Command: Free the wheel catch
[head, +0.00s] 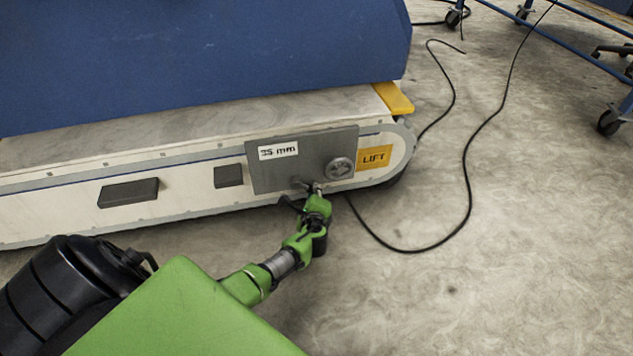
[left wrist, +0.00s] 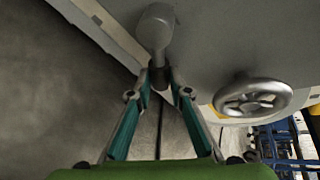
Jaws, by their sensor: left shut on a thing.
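A grey wheel (head: 340,168) is mounted on the grey panel (head: 300,150) at the right end of the low white base; it also shows at the right of the left wrist view (left wrist: 252,98). A grey catch lever (left wrist: 157,30) with a rounded head sits on the panel to the left of the wheel. My left gripper (head: 314,188) is just below and left of the wheel. In the left wrist view its fingertips (left wrist: 161,82) are shut on the lower end of the catch lever. My right gripper is not in view.
A large blue body (head: 200,60) stands on the base. A black cable (head: 468,180) lies on the floor. A blue wheeled frame (head: 570,40) stands top right. Floor in front is clear.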

